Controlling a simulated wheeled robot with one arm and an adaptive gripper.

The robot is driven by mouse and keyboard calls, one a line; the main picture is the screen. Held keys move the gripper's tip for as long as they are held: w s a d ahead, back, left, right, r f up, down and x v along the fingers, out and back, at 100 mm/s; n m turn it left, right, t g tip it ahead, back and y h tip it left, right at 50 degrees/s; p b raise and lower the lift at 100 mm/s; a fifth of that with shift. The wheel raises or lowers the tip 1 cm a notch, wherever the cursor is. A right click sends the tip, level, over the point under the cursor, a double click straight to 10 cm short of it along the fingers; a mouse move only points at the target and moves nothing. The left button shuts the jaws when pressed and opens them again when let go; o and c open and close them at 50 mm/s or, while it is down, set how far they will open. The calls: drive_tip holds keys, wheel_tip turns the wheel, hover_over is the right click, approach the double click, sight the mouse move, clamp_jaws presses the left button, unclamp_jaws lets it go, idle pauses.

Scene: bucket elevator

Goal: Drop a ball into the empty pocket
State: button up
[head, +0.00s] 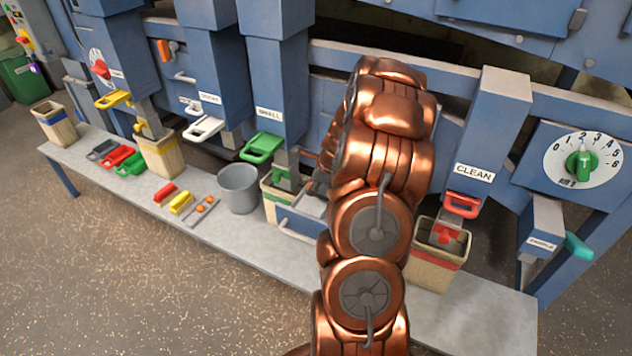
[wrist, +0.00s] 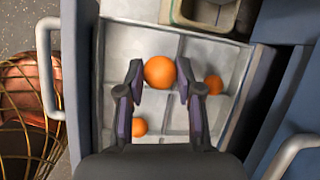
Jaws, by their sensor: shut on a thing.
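My gripper (wrist: 160,74) is shut on an orange ball (wrist: 160,72), held between its fingertips over an open metal drawer tray (wrist: 120,35) divided into pockets. A second orange ball (wrist: 214,84) lies in a pocket on the right. A third orange ball (wrist: 140,127) lies in a lower left pocket, partly near the left finger. The upper left pocket shows bare metal behind the held ball. I cannot tell whether the lower middle pocket is bare, as my gripper covers part of it.
A wooden-edged bin (wrist: 205,12) borders the tray's far side.

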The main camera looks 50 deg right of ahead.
drive_tip(key=shift+f, duration=0.2)
drive_tip(key=o, duration=1)
drive_tip(key=shift+s, duration=0.1)
drive_tip(key=v, duration=1.2)
